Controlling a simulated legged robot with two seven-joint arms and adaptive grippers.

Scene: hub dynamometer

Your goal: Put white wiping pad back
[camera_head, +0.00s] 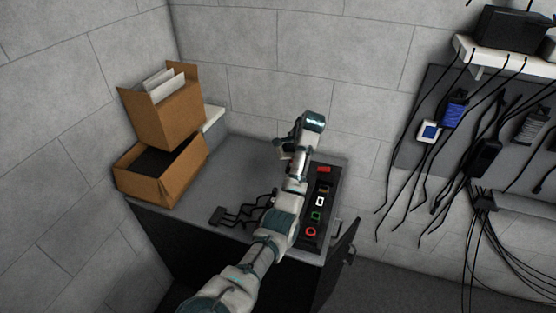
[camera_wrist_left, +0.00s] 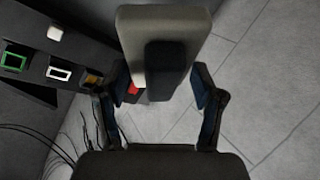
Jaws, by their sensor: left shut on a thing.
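The white wiping pad (camera_wrist_left: 135,35), a pale rounded block with a dark grip part, is between the two fingers of my left gripper (camera_wrist_left: 160,78) in the left wrist view. The gripper is shut on it. In the head view my left arm reaches up from the bottom, and the gripper (camera_head: 285,148) is over the grey bench (camera_head: 240,160), beside the dark tray (camera_head: 310,228). I cannot make out the pad clearly there. The tray holds a red block, an orange, a white and a green frame, and a red ring. My right gripper is not in view.
Two open cardboard boxes (camera_head: 165,110) are stacked at the bench's back left. Black cables (camera_head: 245,212) lie left of my arm. A wall panel (camera_head: 425,125) with hanging cables and devices is at the right. A dark door (camera_head: 340,258) stands open at the bench front.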

